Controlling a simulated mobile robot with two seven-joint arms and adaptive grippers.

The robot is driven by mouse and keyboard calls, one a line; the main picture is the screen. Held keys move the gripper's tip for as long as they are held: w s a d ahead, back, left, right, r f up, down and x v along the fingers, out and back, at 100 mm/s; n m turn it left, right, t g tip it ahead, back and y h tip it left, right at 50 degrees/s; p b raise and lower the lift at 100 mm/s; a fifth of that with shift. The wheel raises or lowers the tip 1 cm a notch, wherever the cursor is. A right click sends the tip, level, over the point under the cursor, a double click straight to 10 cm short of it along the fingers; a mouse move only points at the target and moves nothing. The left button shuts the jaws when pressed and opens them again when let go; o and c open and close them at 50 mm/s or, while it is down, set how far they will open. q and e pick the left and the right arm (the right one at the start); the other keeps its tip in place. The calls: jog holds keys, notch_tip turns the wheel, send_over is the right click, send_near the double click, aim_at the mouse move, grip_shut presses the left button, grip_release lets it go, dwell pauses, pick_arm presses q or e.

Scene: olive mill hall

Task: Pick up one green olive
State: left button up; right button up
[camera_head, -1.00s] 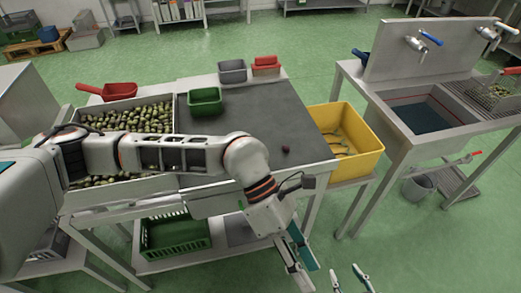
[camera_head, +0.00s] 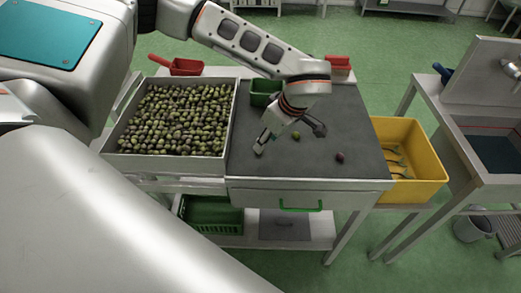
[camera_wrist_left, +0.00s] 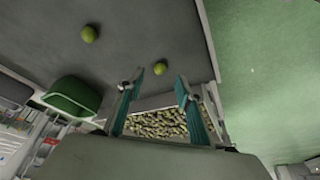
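My left gripper (camera_head: 260,148) reaches down over the grey worktop beside the olive crate; part of it is hidden by its own wrist in the head view. In the left wrist view its two teal fingers (camera_wrist_left: 155,88) are spread apart with nothing held between them. A green olive (camera_wrist_left: 160,68) appears just beyond the fingertips, and another green olive (camera_wrist_left: 89,34) lies farther off on the grey top. The head view shows one green olive (camera_head: 296,136) right of the gripper and a dark reddish olive (camera_head: 340,157) farther right. My right gripper is not in view.
A crate full of olives (camera_head: 180,153) stands left on the table. A green tub (camera_head: 262,93), a red scoop (camera_head: 185,67) and a red container (camera_head: 339,64) are behind. A yellow bin (camera_head: 420,188) stands right. The worktop's right part is mostly clear.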

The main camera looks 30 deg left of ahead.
pick_arm(q)
jog(key=shift+x, duration=2.8)
jog(key=shift+a+r, duration=0.1)
jog(key=c, duration=0.8)
